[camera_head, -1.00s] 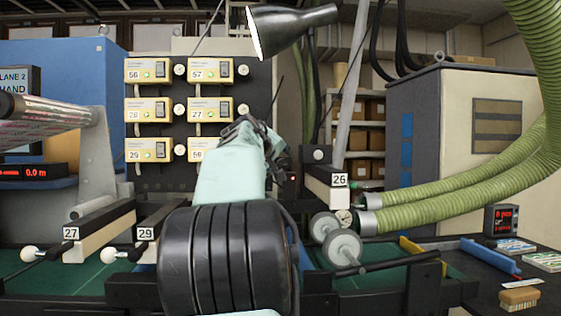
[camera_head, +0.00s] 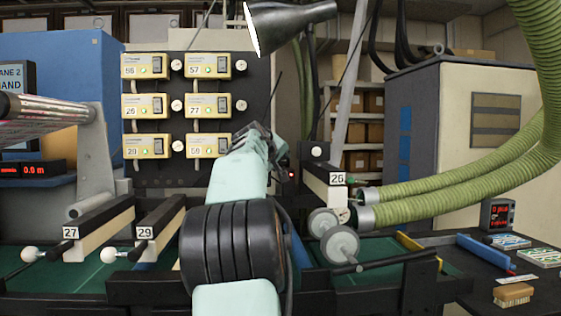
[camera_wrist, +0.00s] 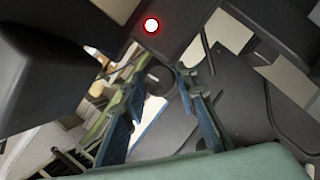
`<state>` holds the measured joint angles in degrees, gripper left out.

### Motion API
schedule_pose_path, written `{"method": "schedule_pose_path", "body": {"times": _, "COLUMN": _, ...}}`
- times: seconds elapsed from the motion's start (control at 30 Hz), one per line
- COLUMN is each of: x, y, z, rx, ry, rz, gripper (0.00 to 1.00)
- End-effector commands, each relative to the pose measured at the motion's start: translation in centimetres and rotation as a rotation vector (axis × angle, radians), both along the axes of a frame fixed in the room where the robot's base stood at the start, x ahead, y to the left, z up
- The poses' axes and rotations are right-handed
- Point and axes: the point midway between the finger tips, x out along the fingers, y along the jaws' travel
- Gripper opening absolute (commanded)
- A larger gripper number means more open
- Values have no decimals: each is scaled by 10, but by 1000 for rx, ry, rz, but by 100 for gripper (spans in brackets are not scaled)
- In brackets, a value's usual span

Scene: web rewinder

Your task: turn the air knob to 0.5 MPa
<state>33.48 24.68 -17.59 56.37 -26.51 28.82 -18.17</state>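I cannot tell for certain which part is the air knob, and no MPa reading is legible. My gripper (camera_head: 262,137) is raised in front of the panel's lower right, left of the white knob. A red-ringed light (camera_wrist: 151,25) shows on a dark housing above the fingertips.
A panel of numbered yellow boxes (camera_head: 146,105) with white knobs stands behind my arm. A lamp (camera_head: 285,27) hangs above. Thick green hoses (camera_head: 440,195) and grey rollers (camera_head: 340,246) lie to the right. Black-handled bars labelled 27 and 29 (camera_head: 160,225) are at left.

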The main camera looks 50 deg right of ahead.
Motion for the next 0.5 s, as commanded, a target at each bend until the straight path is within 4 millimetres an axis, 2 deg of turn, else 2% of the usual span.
{"method": "schedule_pose_path", "body": {"times": 0.03, "x": 0, "y": 0, "z": 0, "rx": 0, "ry": 0, "rz": 0, "gripper": 16}}
{"method": "schedule_pose_path", "body": {"times": 0.17, "x": 0, "y": 0, "z": 0, "rx": 0, "ry": 0, "rz": 0, "gripper": 3}}
{"method": "schedule_pose_path", "body": {"times": 0.5, "x": -2, "y": -1, "z": 6, "rx": 114, "ry": -110, "rz": -1, "gripper": 3}}
